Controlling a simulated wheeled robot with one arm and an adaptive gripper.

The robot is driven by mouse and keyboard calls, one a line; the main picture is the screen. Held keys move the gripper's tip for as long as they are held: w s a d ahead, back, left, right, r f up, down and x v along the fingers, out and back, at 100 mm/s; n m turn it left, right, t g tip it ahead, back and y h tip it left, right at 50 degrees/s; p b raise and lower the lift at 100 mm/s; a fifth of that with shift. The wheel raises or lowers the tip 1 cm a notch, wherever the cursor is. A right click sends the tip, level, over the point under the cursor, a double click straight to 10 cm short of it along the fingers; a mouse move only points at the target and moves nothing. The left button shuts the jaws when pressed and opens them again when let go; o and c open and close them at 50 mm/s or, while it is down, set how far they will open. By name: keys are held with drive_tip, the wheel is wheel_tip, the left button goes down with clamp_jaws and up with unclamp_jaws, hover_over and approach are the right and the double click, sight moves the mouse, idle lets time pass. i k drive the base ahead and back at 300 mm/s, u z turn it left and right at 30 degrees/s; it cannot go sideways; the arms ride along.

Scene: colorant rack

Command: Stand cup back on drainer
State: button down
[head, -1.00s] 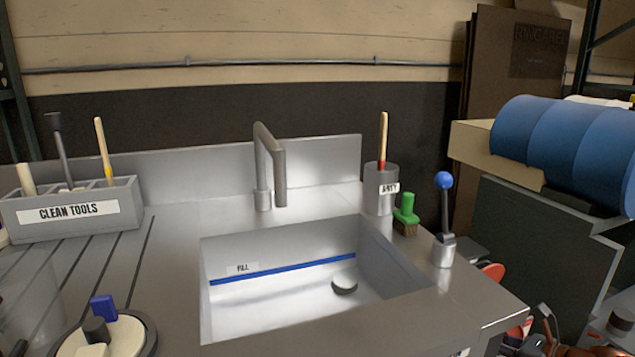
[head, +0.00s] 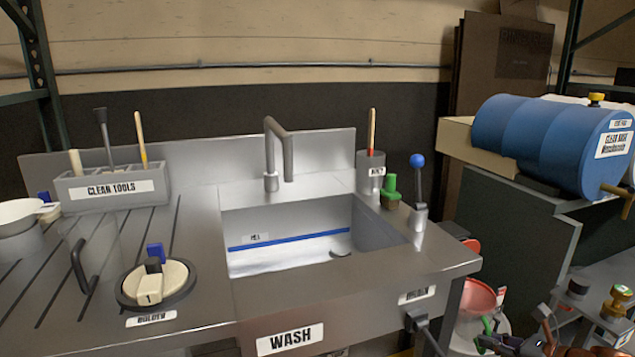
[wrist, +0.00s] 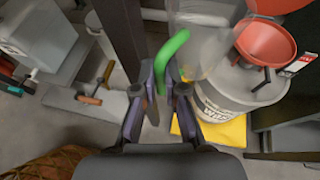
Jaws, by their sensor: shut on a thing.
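In the wrist view a clear cup (wrist: 198,42) with a curved green handle (wrist: 172,50) is in front of my gripper (wrist: 168,82). The fingers are shut on the green handle, and the cup is off to the right of them. Its rim and base are hard to make out. In the head view the drainer (head: 195,265) is the grooved steel top left of the sink. Another clear cup with a dark handle (head: 80,262) stands on it.
The sink (head: 365,240) is right of the drainer. A round cream-and-black holder (head: 160,285) and a clean-tools rack (head: 105,188) take up drainer space. A red funnel (wrist: 265,42) sits on a white bucket (wrist: 235,105) close right of the gripper.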

sight(42, 323)
drive_tip(key=k, duration=1)
